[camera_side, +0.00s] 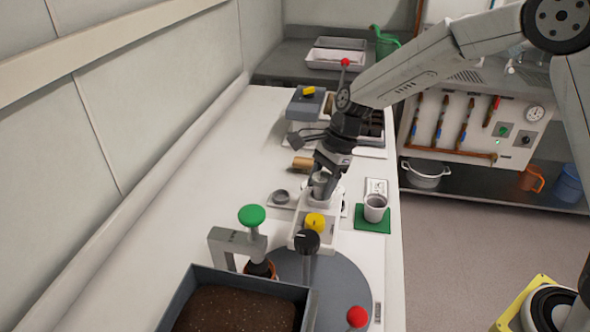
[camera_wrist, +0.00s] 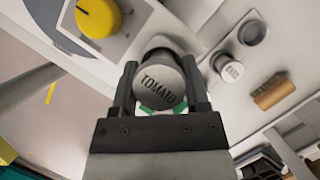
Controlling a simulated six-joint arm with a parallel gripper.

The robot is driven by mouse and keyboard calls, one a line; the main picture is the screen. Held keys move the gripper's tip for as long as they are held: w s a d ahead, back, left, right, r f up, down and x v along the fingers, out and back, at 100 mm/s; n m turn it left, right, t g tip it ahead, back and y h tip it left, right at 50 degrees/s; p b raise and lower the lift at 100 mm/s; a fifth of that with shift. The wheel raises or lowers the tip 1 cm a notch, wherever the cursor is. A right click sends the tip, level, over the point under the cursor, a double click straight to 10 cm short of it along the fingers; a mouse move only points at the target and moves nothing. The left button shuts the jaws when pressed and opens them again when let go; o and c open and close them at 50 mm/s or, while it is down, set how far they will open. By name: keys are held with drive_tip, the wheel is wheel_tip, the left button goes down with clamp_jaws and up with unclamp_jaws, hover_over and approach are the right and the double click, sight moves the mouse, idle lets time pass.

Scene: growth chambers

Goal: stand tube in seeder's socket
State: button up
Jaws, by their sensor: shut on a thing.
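My gripper (camera_side: 321,190) is shut on a grey tube (camera_side: 320,181), whose round top reads TOMATO in the wrist view (camera_wrist: 161,84). The fingers clasp it from both sides. In the side view the tube looks upright, at the back end of the white seeder (camera_side: 299,241), which has a yellow knob (camera_side: 315,221) and a black knob (camera_side: 307,240). The yellow knob also shows in the wrist view (camera_wrist: 98,17). The tube's lower end and the socket are largely hidden, so I cannot tell whether the tube is in the socket or above it.
A cup (camera_side: 375,207) stands on a green mat (camera_side: 372,225) to the right. A soil tray (camera_side: 237,305) and grey turntable (camera_side: 345,283) are in front.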

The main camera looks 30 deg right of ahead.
idle(0.3)
drive_tip(key=o, duration=1.3)
drive_tip(key=shift+r, duration=4.2)
drive_tip(key=s+d+f+n+t+h, duration=0.1)
drive_tip(key=s+d+f+n, duration=0.2)
drive_tip(key=s+n, duration=0.3)
drive_tip(key=s+d+f+n+h, duration=0.2)
drive_tip(key=s+d+f+n, duration=0.1)
drive_tip(key=s+d+n, duration=0.2)
drive_tip(key=s+d+f+n+t+h, duration=0.1)
drive_tip(key=s+d+f+n, duration=0.2)
drive_tip(key=s+n, duration=0.3)
drive_tip(key=shift+s+d+f+n+t+h, duration=0.3)
drive_tip(key=shift+s+d+n, duration=0.1)
drive_tip(key=shift+n, duration=0.1)
